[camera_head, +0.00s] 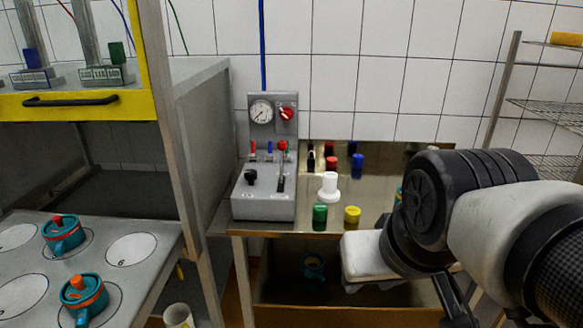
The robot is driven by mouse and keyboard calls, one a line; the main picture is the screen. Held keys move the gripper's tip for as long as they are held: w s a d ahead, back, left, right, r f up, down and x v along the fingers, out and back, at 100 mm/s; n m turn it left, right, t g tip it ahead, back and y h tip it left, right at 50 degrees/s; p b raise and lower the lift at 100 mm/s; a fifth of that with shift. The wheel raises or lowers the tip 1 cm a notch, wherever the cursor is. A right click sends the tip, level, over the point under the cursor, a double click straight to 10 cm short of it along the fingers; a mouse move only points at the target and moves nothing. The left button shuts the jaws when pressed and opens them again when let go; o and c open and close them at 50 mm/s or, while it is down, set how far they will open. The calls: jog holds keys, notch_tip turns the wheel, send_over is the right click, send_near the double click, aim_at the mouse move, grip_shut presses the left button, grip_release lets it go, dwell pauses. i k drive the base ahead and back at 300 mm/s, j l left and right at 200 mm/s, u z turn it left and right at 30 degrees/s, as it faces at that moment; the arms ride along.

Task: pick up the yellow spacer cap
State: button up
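The yellow spacer cap (352,214) is a short round piece. It stands near the front edge of the steel bench (325,229), just right of a green cap (320,213) and in front of a white stepped piece (328,187). My arm comes in from the right, with its black and white links beside the bench. The end of my arm, with my gripper (455,302), is at the lower right, right of and lower in the picture than the yellow cap. It appears apart from the cap. Its fingers do not show clearly, so its opening cannot be told.
A grey gauge panel (264,205) stands left of the caps. Red (331,163), blue (357,165) and black pieces are behind. At left, a table (100,280) holds two teal pots (63,234). A wire rack (545,112) is at right.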

aim_at(352, 214)
jog(key=z, duration=0.35)
jog(key=i, duration=0.7)
jog(key=i+l+u, duration=0.1)
jog(key=i, duration=0.65)
